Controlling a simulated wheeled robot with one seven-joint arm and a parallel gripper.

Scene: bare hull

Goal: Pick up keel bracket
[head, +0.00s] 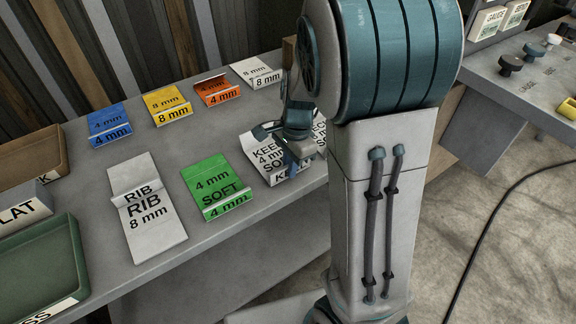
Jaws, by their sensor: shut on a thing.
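The keel bracket (256,146) is a white angled piece lettered "KEEL", "4 mm" and "SOFT", near the bench's right front edge. My gripper (291,166) is over its right part and is shut on it. My arm and gripper hide some of its lettering and right side. I cannot tell whether the bracket is lifted clear of the bench.
On the bench (100,176) stand a green bracket (216,183), a white rib bracket (155,220) and blue (107,122), yellow (166,103), orange (216,90) and white (254,73) brackets. Trays, one green (72,252), are at left. A cable (497,225) crosses the floor.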

